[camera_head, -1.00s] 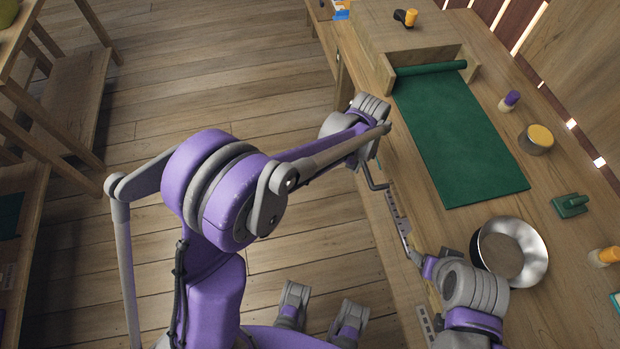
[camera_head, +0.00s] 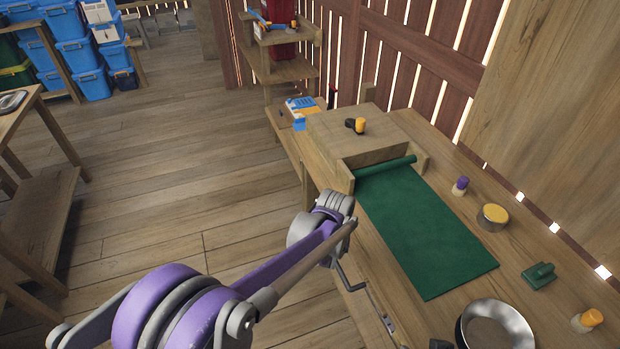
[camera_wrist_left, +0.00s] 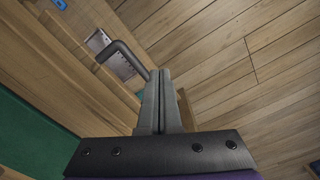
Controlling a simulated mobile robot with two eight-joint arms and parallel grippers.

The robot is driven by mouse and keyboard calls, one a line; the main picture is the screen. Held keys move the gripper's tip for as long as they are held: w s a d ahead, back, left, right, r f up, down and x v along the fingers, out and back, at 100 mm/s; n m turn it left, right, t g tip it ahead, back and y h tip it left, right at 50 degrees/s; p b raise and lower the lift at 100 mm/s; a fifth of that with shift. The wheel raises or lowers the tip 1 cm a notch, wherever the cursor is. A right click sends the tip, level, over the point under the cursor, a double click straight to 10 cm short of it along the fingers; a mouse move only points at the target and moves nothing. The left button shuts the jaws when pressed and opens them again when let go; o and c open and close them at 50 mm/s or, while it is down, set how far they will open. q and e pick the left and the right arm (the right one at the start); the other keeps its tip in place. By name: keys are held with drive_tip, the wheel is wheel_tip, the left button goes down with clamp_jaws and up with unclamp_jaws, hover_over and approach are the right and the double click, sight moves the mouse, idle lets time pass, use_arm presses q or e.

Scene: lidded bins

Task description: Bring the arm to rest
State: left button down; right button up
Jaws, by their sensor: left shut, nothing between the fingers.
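My left arm (camera_head: 285,262) comes in from the lower left in the head view, its wrist at the near edge of the workbench (camera_head: 440,165). The wrist hides its fingers there. In the left wrist view my left gripper (camera_wrist_left: 161,74) is shut and empty, its two grey fingers together. A dark bent crank handle (camera_wrist_left: 122,52) shows just left of the fingertips; I cannot tell if they touch. The handle also shows below the wrist in the head view (camera_head: 347,281). My right gripper is not in view.
On the bench lie a green mat (camera_head: 425,235), a metal bowl (camera_head: 523,318), a yellow-topped tin (camera_head: 493,217), a green block (camera_head: 539,276) and small bottles. A shelf (camera_head: 287,68) stands at the back. Blue bins (camera_head: 83,55) are stacked far left. Open floor (camera_head: 150,200) lies left of the bench.

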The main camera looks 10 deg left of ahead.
use_arm(q)
drive_tip(key=s+a+r+t+p, duration=0.2)
drive_tip(key=s+a+r, duration=0.4)
drive_tip(key=s, duration=0.4)
drive_tip(key=s+a+r+t+p, duration=0.2)
drive_tip(key=s+a+r+t, duration=0.1)
drive_tip(key=s+a+r, duration=0.3)
drive_tip(key=s+a, duration=0.2)
drive_tip(key=s, duration=0.2)
drive_tip(key=shift+s, duration=0.25)
drive_tip(key=shift+a, duration=0.1)
idle(0.6)
